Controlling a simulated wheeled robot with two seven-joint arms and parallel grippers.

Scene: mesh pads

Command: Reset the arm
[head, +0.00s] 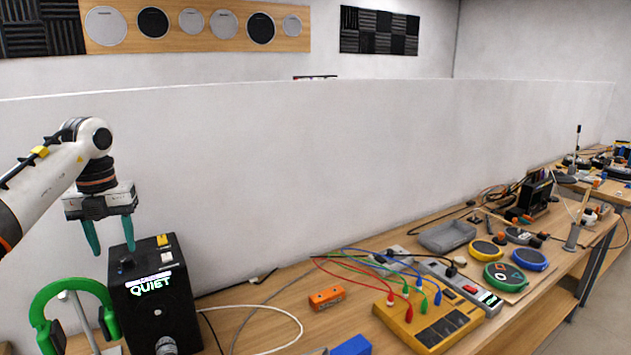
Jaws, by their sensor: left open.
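My left arm (55,180) comes in from the left edge. My left gripper (110,236) hangs downward, with two teal fingers apart and nothing between them. It is in front of the white partition, close above or beside the top of a black box marked QUIET (152,300); I cannot tell whether the right finger touches it. My right gripper and arm are not in view.
Green headphones (62,288) hang on a stand left of the box. The wooden bench (268,325) carries an orange block (326,298), a yellow device with cables (428,322), a grey tray (447,236) and round pads (506,275). Space above the bench is clear.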

